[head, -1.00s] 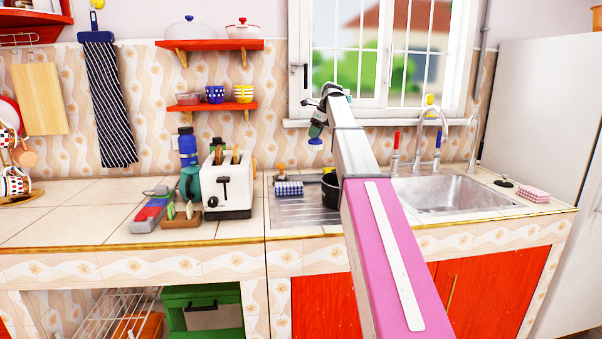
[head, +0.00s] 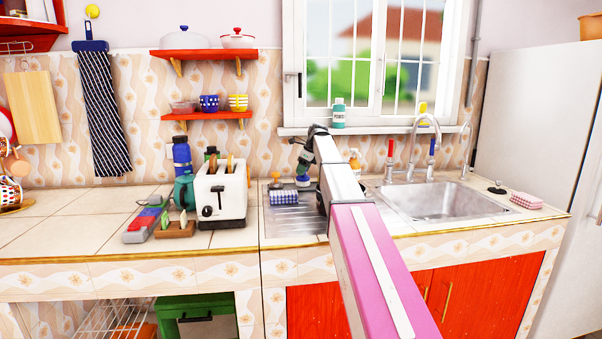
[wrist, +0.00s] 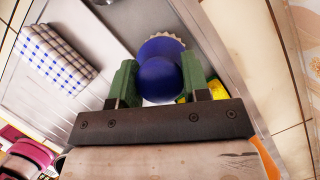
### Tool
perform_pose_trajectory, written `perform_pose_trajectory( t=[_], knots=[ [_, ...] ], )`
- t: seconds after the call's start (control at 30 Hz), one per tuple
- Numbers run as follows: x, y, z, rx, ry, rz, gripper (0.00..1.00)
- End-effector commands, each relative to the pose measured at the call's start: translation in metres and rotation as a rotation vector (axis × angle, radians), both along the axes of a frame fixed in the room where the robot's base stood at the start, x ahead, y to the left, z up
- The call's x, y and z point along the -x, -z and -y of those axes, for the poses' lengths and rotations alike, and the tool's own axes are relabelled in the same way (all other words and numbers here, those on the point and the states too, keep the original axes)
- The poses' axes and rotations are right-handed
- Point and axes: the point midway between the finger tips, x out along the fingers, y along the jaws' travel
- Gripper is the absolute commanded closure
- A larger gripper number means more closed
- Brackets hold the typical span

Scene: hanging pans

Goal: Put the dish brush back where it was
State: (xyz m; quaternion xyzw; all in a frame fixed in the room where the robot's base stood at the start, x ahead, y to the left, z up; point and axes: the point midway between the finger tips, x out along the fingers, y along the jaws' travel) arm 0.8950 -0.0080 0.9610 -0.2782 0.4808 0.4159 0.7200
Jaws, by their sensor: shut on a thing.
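The dish brush (wrist: 160,75) has a round blue knob and a blue head edged with pale bristles. My gripper (wrist: 158,82) is shut on it, with a green finger on each side of the knob. In the head view my gripper (head: 304,164) hangs low over the steel draining board (head: 280,221), close to the checked cloth. The brush is small and partly hidden there, below the fingers. The bristle end points away from the wrist camera, and I cannot tell whether it touches anything.
A folded blue-and-white checked cloth (wrist: 52,55) lies beside the brush. A yellow item (wrist: 184,99) shows by one finger. A toaster (head: 222,194) stands left of the board; the sink (head: 440,200) is at the right. My arm hides part of the board.

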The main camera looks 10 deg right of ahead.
Motion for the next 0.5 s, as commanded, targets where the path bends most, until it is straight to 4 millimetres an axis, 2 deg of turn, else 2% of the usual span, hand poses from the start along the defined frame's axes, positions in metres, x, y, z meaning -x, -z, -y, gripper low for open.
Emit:
perform_pose_trajectory(
  t=[0.07, 0.17, 0.5],
  knots=[
    [-0.008, 0.000, -0.011, 0.000, 0.000, 0.000, 0.79],
    [-0.005, 0.012, -0.008, 0.000, 0.002, -0.001, 0.79],
    [-0.005, 0.014, -0.008, 0.000, 0.001, 0.000, 0.79]
  ],
)
